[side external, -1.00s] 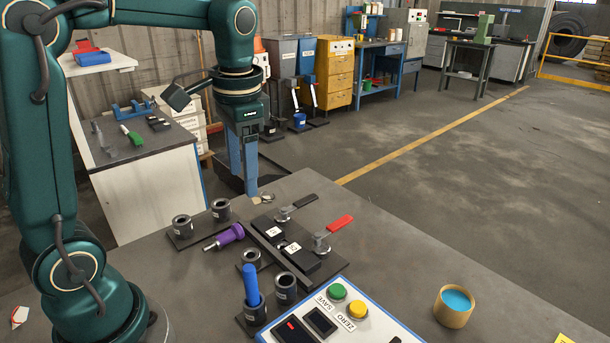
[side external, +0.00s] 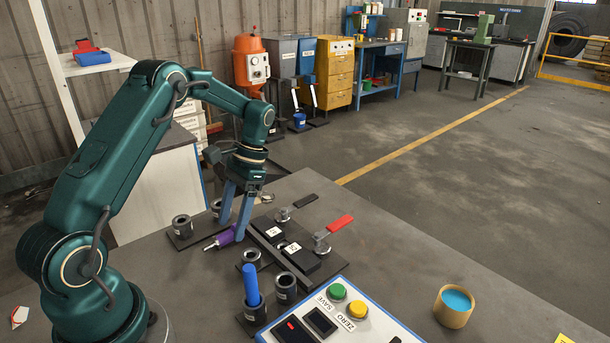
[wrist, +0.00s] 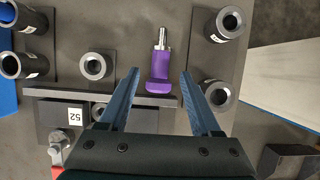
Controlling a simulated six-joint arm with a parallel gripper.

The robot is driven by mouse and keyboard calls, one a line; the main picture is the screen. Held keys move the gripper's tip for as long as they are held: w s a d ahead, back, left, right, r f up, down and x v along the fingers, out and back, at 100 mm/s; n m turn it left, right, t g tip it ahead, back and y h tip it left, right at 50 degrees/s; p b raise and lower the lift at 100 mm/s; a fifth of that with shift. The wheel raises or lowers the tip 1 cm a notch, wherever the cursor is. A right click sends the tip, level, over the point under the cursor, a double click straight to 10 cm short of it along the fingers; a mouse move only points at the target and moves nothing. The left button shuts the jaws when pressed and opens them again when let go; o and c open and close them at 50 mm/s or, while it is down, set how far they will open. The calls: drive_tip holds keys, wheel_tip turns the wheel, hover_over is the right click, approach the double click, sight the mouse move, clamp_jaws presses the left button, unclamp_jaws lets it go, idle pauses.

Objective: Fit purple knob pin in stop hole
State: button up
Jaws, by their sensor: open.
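The purple knob pin (side external: 222,239) lies on its side on the bench, its metal tip pointing left in the side view. In the wrist view the purple knob pin (wrist: 160,66) lies between my two fingers with its metal tip pointing up. My gripper (side external: 234,226) is open, fingers pointing down, around or just above the knob; whether the fingers touch it I cannot tell. In the wrist view my gripper (wrist: 160,75) shows a gap on both sides of the knob. Several black cylinders with holes stand nearby; which hole is the stop hole I cannot tell.
A paired cylinder block (side external: 182,228) stands left of the pin. A single ring (side external: 251,257) and a cylinder holding a blue pin (side external: 251,285) stand in front. A black clamp fixture (side external: 285,244) with red and black levers lies right. The right bench is mostly clear.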

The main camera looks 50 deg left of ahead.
drive_tip(key=shift+x, duration=1.1)
clamp_jaws()
